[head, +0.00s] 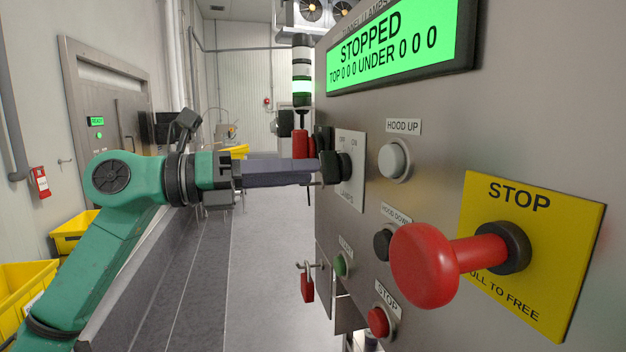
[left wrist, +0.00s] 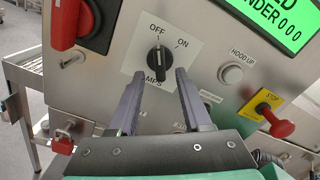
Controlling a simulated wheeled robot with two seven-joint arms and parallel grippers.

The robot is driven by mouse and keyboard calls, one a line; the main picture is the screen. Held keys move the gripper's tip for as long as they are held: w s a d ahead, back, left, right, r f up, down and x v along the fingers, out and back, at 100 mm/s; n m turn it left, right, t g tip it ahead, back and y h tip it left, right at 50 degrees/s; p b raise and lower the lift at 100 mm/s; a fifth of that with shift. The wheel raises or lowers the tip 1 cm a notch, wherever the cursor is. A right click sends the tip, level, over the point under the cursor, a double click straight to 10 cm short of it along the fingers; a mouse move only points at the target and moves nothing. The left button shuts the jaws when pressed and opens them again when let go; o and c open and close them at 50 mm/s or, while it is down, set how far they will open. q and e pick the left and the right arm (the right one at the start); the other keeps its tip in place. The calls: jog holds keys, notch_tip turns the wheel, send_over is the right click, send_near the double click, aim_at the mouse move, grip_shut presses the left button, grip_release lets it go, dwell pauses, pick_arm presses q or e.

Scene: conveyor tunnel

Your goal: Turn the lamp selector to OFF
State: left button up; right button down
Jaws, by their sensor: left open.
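The lamp selector (left wrist: 158,60) is a black knob on a white plate (left wrist: 138,52) marked OFF and ON. Its pale pointer mark appears to point up toward OFF in the left wrist view. In the head view the knob (head: 345,165) is seen edge-on, partly hidden by my gripper. My left gripper (left wrist: 158,72) is open, its two grey fingers either side of the knob in the left wrist view. In the head view the left gripper (head: 322,168) reaches the plate from the left; whether the fingers touch the knob I cannot tell. My right gripper is not in view.
The large red STOP mushroom button (head: 425,265) juts out on the right. HOOD UP (head: 394,160), HOOD DOWN (head: 383,244), a green button (head: 341,265) and a small red STOP (head: 378,321) sit nearby. A red switch handle (left wrist: 65,22) projects left of the plate. The display (head: 398,45) reads STOPPED.

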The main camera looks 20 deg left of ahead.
pick_arm(q)
jog(key=b+v, duration=0.3)
jog(key=v, duration=0.9)
jog(key=shift+b, duration=0.35)
